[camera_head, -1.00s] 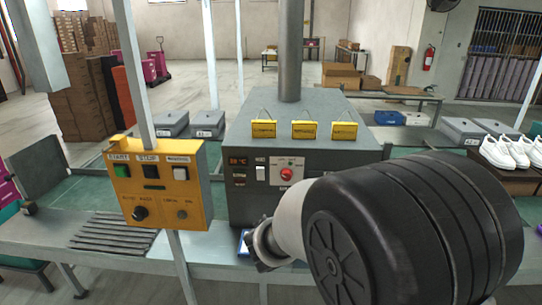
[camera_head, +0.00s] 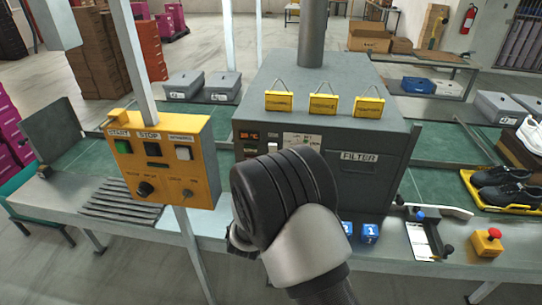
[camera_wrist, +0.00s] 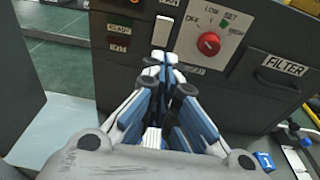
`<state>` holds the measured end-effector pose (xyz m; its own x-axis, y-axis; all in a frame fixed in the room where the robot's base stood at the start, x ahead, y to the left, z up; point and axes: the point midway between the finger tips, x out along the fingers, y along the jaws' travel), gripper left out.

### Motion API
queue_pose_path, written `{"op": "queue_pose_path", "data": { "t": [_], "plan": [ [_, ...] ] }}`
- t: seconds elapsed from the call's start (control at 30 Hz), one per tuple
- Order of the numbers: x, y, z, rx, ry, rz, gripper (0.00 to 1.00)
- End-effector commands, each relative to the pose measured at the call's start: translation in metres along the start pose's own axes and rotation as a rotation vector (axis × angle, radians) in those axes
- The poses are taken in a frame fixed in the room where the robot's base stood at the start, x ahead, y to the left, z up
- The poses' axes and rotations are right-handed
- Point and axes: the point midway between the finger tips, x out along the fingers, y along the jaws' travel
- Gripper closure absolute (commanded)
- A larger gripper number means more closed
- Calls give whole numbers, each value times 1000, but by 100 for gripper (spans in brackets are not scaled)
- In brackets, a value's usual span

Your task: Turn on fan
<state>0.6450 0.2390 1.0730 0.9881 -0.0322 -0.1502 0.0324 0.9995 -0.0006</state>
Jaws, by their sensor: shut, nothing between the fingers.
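The grey machine (camera_head: 385,118) stands on the bench, and no fan shows. In the wrist view its front panel (camera_wrist: 120,75) carries a white rocker switch (camera_wrist: 163,30) and a red rotary knob (camera_wrist: 209,43) with OFF, LOW and SET lettering around it. The switch also shows in the head view (camera_head: 272,147); the knob is hidden there behind my arm. My gripper (camera_wrist: 164,62) is shut and empty, its fingertips just below the switch in the wrist picture. I cannot tell whether they touch the panel. My arm hides the fingers in the head view.
A yellow control box (camera_head: 165,165) on a post stands left of my arm.

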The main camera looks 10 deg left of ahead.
Motion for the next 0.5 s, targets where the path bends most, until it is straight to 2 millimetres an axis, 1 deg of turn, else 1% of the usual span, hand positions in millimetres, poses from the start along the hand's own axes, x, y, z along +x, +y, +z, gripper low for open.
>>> {"op": "queue_pose_path", "data": {
  "t": [0.17, 0.5],
  "plan": [
    [20, -1, -1, 3, -1, -4, 100],
    [92, -2, -2, 2, -2, -4, 100]
  ]
}}
